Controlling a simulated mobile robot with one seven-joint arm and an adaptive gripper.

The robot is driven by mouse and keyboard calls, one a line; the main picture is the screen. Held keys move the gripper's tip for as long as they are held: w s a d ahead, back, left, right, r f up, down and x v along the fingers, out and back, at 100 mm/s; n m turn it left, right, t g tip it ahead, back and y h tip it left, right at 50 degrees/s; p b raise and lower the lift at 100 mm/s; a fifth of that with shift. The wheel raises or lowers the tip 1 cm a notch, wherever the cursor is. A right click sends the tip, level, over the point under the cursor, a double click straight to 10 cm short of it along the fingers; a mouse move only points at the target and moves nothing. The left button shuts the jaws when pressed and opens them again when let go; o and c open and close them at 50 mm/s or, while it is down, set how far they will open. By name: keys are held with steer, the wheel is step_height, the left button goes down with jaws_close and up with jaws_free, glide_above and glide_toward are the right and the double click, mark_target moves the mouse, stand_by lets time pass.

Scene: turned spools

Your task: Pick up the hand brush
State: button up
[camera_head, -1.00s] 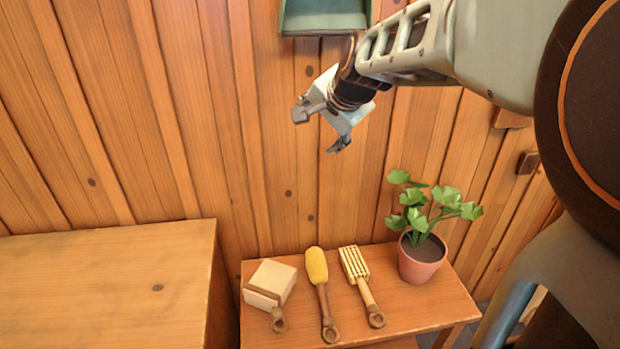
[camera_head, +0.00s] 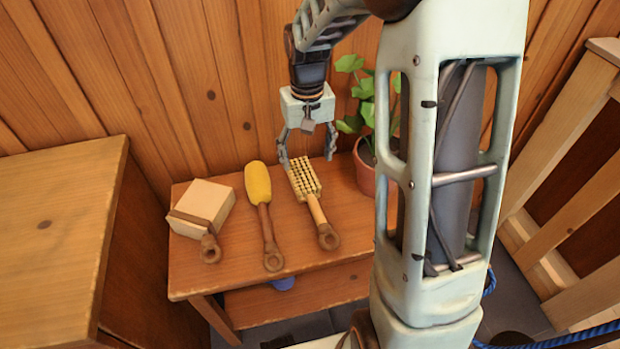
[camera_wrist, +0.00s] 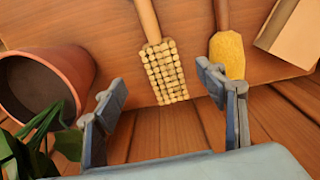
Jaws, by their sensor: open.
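The hand brush (camera_head: 304,177) has a head of pale bristle tufts and a wooden handle ending in a brown ring. It lies on the small wooden table (camera_head: 340,215), handle toward the front. In the wrist view the brush (camera_wrist: 164,72) shows its tufted head near the table's edge, with the handle running up out of the picture. My gripper (camera_head: 307,156) is open and empty, pointing down above the head end. In the wrist view my gripper's fingers (camera_wrist: 162,88) stand apart on either side of the bristles. I cannot tell the exact height between them.
Left of the brush lies a yellow-headed tool (camera_head: 258,184), then a pale block with a brown ringed handle (camera_head: 208,200). A potted plant (camera_head: 364,172) stands close on the right. A plank wall (camera_head: 220,90) rises behind. A wooden cabinet (camera_head: 55,215) is at the left.

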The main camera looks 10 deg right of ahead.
mark_target(309, 187)
steer(key=shift+s+d+f+n, duration=0.1)
steer(key=shift+d+f+n, duration=0.05)
steer(key=shift+f, duration=0.35)
steer(key=shift+s+d+f+n, duration=0.1)
steer(key=shift+d+f+n, duration=0.05)
steer(key=shift+f, duration=0.3)
steer(key=f+b, duration=0.1)
steer(key=f, duration=0.2)
steer(key=f+b, duration=0.1)
steer(key=f, duration=0.3)
steer(key=f+b, duration=0.1)
steer(key=f, duration=0.2)
steer(key=shift+a+f+b, duration=0.2)
steer(key=shift+a+b, duration=0.05)
steer(key=shift+b, duration=0.15)
steer(key=c, duration=1.4)
steer(key=shift+o, duration=0.2)
steer(key=shift+r, duration=0.15)
